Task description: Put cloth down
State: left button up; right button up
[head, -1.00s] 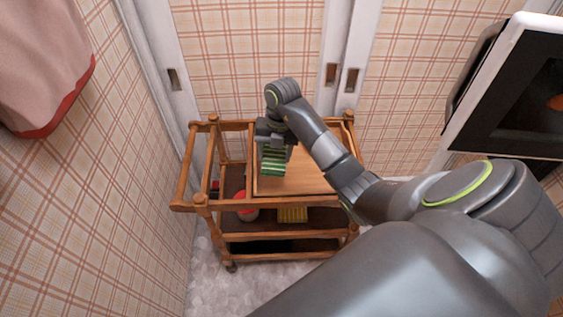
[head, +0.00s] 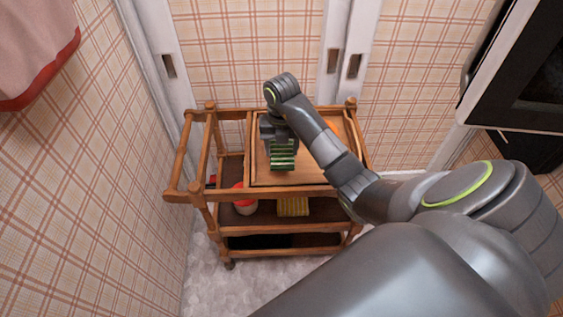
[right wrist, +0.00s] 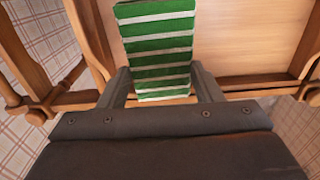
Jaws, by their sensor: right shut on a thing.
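The cloth is green with white stripes. In the head view the cloth (head: 283,158) hangs below my right gripper (head: 281,143), over the wooden top of a trolley (head: 235,193). In the right wrist view my right gripper (right wrist: 162,88) is shut on the near end of the cloth (right wrist: 157,40), its fingers at either side. The cloth stretches away over the bare wooden top (right wrist: 240,35). I cannot tell whether it touches the top. My left gripper is not in view.
The trolley's lower shelf holds a red and white container (head: 245,204) and a yellow item (head: 293,206). A pink cloth with a red edge (head: 40,50) hangs at the upper left. A dark-fronted appliance (head: 525,85) stands at the right. Plaid walls close in behind and left.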

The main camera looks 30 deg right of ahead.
aim_at(282, 152)
jog(key=shift+f, duration=0.6)
notch_tip(282, 152, down, 3)
jog(key=shift+f, duration=0.2)
jog(key=shift+s+a+f, duration=0.1)
jog(key=shift+s+f, duration=0.05)
jog(key=shift+f, duration=0.1)
jog(key=o, duration=1.3)
jog(key=shift+f, duration=0.1)
jog(key=shift+c, duration=0.2)
